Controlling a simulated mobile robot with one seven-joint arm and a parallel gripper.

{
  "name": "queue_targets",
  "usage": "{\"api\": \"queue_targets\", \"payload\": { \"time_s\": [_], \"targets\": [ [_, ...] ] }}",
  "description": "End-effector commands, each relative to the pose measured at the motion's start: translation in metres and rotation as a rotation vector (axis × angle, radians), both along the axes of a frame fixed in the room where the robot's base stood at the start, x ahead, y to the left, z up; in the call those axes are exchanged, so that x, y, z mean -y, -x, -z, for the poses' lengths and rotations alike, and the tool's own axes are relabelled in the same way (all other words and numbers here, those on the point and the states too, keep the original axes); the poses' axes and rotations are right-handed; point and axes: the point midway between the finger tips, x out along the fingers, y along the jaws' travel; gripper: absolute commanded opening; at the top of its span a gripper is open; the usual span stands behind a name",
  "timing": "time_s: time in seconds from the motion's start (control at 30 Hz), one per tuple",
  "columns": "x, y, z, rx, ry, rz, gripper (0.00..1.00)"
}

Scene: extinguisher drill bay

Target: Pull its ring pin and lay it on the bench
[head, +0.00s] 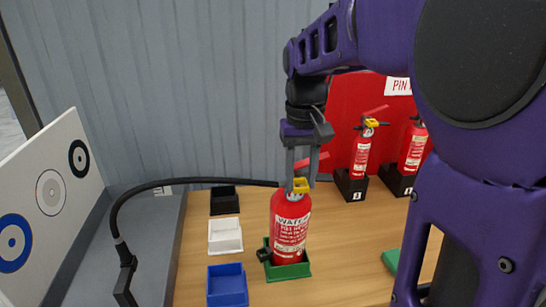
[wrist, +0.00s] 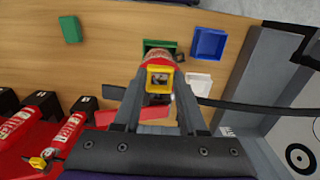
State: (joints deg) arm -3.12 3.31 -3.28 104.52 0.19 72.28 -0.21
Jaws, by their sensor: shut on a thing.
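A red extinguisher labelled WATER (head: 290,228) stands upright in a green holder (head: 305,268) on the wooden bench (head: 340,285). Its yellow square ring pin (head: 301,186) is at the top of the extinguisher, and it also shows in the wrist view (wrist: 160,68). My gripper (head: 301,180) points down over the extinguisher's top. Its fingers are shut on the yellow ring from both sides. The valve is partly hidden by the fingers, so I cannot tell how deep the pin sits. A red lever (wrist: 150,112) shows close by the fingers.
Black (head: 225,208), white (head: 225,247) and blue (head: 227,299) trays stand left of the extinguisher. A black hose (head: 150,185) arcs left to a nozzle. Two more extinguishers (head: 361,155) (head: 413,150) stand in black holders by a red panel. Bare bench lies front right, near a green block (wrist: 70,28).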

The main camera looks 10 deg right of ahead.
Motion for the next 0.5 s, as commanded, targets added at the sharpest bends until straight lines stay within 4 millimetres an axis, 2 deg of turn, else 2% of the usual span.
{"api": "queue_targets", "payload": {
  "time_s": [0.5],
  "targets": [
    [0.000, 0.022, 0.003, -0.001, 0.000, 0.000, 0.00]
  ]
}}
